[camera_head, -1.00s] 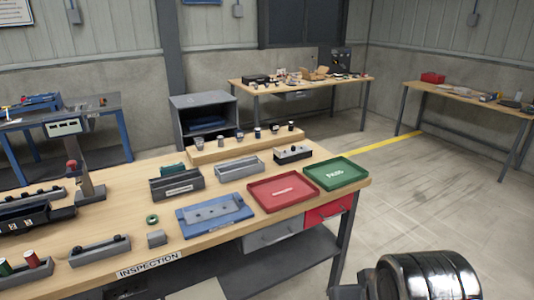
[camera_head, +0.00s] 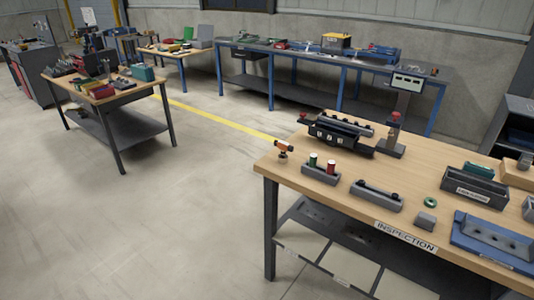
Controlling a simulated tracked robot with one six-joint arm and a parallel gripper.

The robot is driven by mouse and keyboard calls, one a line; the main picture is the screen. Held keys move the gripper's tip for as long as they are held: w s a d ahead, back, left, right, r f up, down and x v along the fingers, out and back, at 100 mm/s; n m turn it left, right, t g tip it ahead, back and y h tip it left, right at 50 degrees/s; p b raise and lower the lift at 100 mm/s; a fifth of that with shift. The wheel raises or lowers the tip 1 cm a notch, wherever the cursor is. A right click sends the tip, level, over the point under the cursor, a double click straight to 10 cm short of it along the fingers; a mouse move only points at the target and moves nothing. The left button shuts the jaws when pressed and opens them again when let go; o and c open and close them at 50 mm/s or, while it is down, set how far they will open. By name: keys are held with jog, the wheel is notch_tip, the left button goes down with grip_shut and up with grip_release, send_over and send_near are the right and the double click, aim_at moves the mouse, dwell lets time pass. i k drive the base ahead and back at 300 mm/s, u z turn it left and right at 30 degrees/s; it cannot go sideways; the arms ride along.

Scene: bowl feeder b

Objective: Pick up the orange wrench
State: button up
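I cannot make out an orange wrench for certain. A small orange and black item (camera_head: 284,149) stands near the left corner of the wooden INSPECTION table (camera_head: 310,189); its shape is too small to name. Small reddish items (camera_head: 373,47) lie on the blue-legged bench at the back, also too small to identify. My gripper is not in view.
The INSPECTION table holds a grey block with green and red cylinders (camera_head: 321,168), a black fixture (camera_head: 345,132) and a blue plate (camera_head: 494,240). A smaller cluttered table (camera_head: 66,88) stands at left. Blue-legged benches (camera_head: 300,57) line the back. Open floor (camera_head: 180,220) lies at left and centre.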

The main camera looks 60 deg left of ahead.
aim_at(285, 147)
jog(key=u, duration=1.9)
jog(key=i, duration=1.55)
jog(key=u, duration=0.7)
jog(key=i, duration=0.8)
jog(key=u, duration=0.5)
